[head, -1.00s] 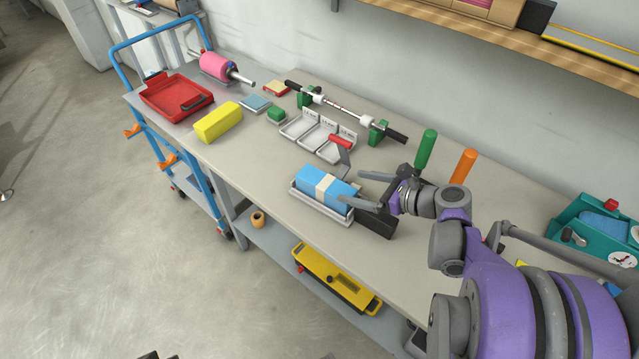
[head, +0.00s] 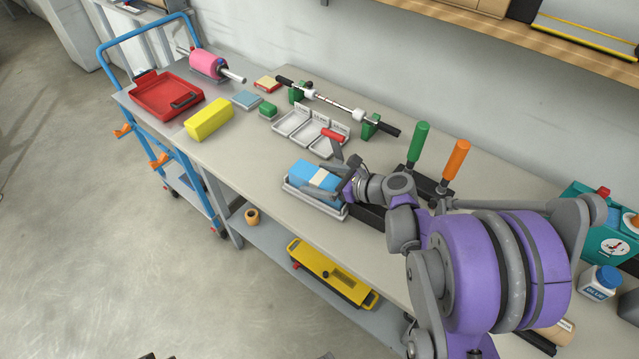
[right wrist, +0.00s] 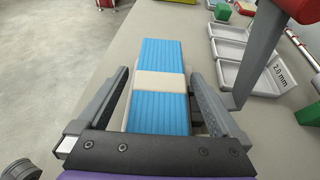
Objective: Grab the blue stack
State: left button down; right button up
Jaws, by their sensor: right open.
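The blue stack (head: 313,182) lies in a light tray (head: 301,198) on the bench, with a cream band (right wrist: 158,86) around its middle. In the right wrist view the blue stack (right wrist: 160,55) runs away from me between my fingers. My right gripper (head: 329,179) is open, one finger on each side of the stack's near part. In the right wrist view the gripper (right wrist: 162,90) shows small gaps between fingers and stack, so it is around the stack without clearly touching. The near end of the stack is hidden by the gripper body. My left gripper is out of view.
A red-handled scraper (head: 333,137) stands close to my right gripper, beside grey compartment trays (head: 292,122). Green (head: 418,143) and orange (head: 455,158) handles stand near my right arm. A yellow block (head: 210,119) and red tray (head: 171,96) lie at the left.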

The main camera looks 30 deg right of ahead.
jog(key=c, duration=1.4)
